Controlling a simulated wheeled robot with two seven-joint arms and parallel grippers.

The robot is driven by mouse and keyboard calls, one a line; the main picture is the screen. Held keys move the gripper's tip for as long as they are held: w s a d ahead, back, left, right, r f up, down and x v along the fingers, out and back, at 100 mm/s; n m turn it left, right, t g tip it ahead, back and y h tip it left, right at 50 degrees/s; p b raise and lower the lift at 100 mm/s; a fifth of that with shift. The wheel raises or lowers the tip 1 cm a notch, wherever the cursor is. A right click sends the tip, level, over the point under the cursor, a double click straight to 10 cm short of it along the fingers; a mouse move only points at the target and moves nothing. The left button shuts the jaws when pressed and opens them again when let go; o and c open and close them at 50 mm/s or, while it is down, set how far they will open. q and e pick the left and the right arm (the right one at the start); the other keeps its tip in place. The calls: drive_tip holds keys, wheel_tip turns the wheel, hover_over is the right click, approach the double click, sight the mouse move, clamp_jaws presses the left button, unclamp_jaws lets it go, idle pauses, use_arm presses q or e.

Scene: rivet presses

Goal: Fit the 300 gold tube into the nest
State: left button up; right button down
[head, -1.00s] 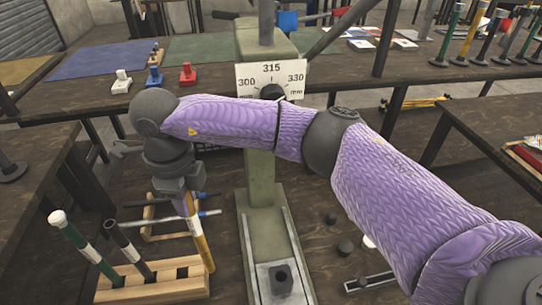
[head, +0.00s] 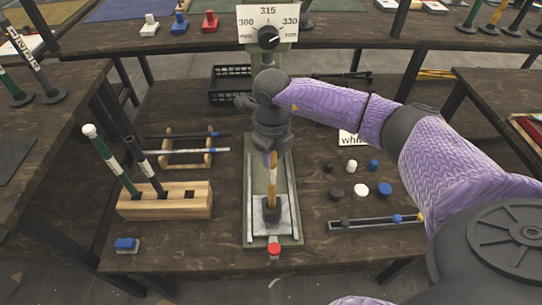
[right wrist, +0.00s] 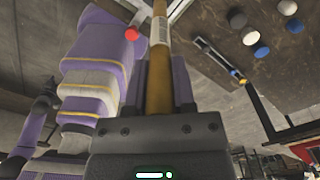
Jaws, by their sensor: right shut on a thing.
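The gold tube (head: 271,182) with a white band is upright over the press base in the head view. My right gripper (head: 271,150) is shut on its upper part. The tube also shows between the fingers in the right wrist view (right wrist: 159,92). The nest (head: 271,213) is a dark block on the pale plate of the press. The tube's lower end meets the nest in the picture; I cannot tell whether it is inside or just above. The dial sign (head: 268,22) reads 300, 315, 330, its pointer turned towards 330. My left gripper is not in view.
A wooden rack (head: 165,205) at left holds a green and a black tube. A red button (head: 274,249) is at the press's front. Several caps (head: 361,190) and a slotted gauge (head: 375,223) lie right. A black crate (head: 230,84) stands behind.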

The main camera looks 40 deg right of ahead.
drive_tip(key=shift+r, duration=0.1)
drive_tip(key=shift+f, duration=0.2)
drive_tip(key=c, duration=0.7)
unclamp_jaws()
drive_tip(key=shift+o, duration=1.2)
drive_tip(key=shift+r, duration=0.1)
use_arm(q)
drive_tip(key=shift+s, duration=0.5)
